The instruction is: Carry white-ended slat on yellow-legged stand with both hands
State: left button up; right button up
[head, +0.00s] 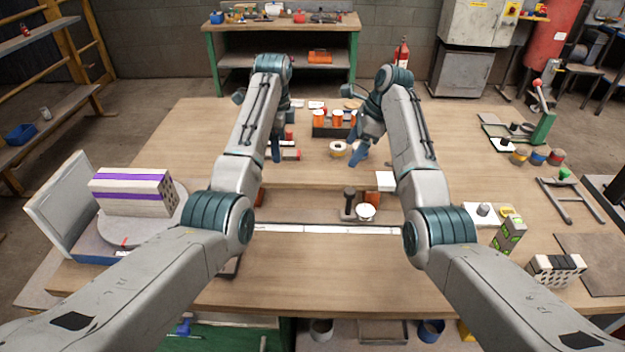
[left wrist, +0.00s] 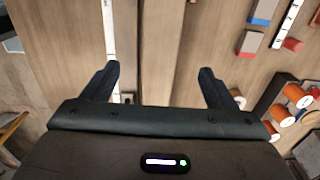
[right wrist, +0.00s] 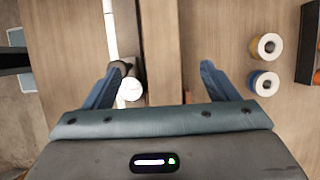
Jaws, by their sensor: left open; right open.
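The slat (head: 320,181) is a pale wooden bar, much like the tabletop in colour, lying crosswise over the table. Its white right end (head: 385,181) shows beside my right arm; my left arm hides the left end. Clearance is unclear.
A white strip (head: 330,229) lies along the table in front of the slat. A dark tool (head: 348,203) and a white round piece (head: 366,211) stand between them.

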aim_at(335, 177)
pick_arm(q)
jog(key=f, duration=1)
jog(key=shift+w+f, duration=0.2)
jog(key=shift+f, duration=0.2)
pick_arm(e)
jog(key=x, duration=1)
jog(key=shift+w+a+f, duration=0.15)
jog(key=shift+w+f, duration=0.05)
jog(key=shift+f, duration=0.15)
pick_arm(q)
jog(key=shift+c, duration=0.7)
pick_arm(e)
jog(key=shift+c, duration=0.7)
pick_arm(q)
jog(key=c, duration=1.1)
pick_arm(e)
jog(key=c, duration=1.1)
pick_arm(q)
jog(key=shift+r, duration=0.1)
jog(key=shift+c, duration=0.2)
pick_arm(e)
jog(key=shift+r, duration=0.1)
jog(key=shift+c, duration=0.2)
